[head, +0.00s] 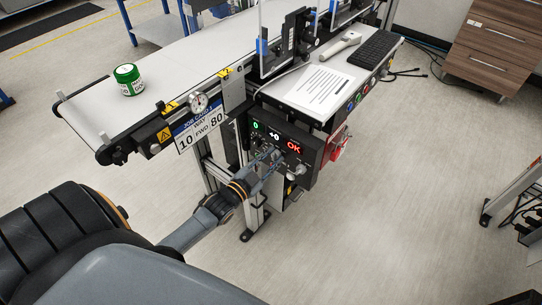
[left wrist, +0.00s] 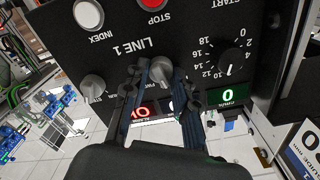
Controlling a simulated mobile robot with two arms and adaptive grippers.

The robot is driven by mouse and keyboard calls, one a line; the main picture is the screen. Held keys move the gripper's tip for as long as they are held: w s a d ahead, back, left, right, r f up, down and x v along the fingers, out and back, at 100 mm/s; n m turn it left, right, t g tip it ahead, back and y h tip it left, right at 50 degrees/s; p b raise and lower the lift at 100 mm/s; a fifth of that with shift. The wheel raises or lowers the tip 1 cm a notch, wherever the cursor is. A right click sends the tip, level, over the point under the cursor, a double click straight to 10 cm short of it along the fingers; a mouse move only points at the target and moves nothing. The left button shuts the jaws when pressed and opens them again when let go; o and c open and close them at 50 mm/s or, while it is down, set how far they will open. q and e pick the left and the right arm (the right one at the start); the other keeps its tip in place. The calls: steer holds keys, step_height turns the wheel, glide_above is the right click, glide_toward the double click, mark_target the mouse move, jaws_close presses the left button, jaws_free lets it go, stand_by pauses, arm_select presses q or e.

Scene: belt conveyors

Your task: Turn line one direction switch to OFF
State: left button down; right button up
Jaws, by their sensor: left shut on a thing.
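The black LINE 1 control panel (head: 309,152) hangs below the conveyor's side in the head view. It fills the left wrist view upside down (left wrist: 200,18). The direction switch (left wrist: 161,70) is a grey knob below the LINE 1 lettering, with partly hidden position letters beside it. My left gripper (left wrist: 161,78) has its two dark fingers on either side of this knob and is shut on it. In the head view my left gripper (head: 276,157) reaches the panel front and covers the knob. The knob's exact pointing is hard to tell. My right gripper is not in view.
Close by are another grey knob (left wrist: 93,88), a speed dial (left wrist: 230,56), a red STOP button (left wrist: 152,3) and a white INDEX button (left wrist: 88,13).

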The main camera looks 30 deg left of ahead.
arm_select(q)
steer(key=shift+m, duration=1.2)
steer(key=c, duration=1.1)
jaws_free()
steer(key=shift+s, duration=0.1)
steer(key=s, duration=1.2)
steer(key=shift+a, duration=0.4)
steer(key=shift+w, duration=0.1)
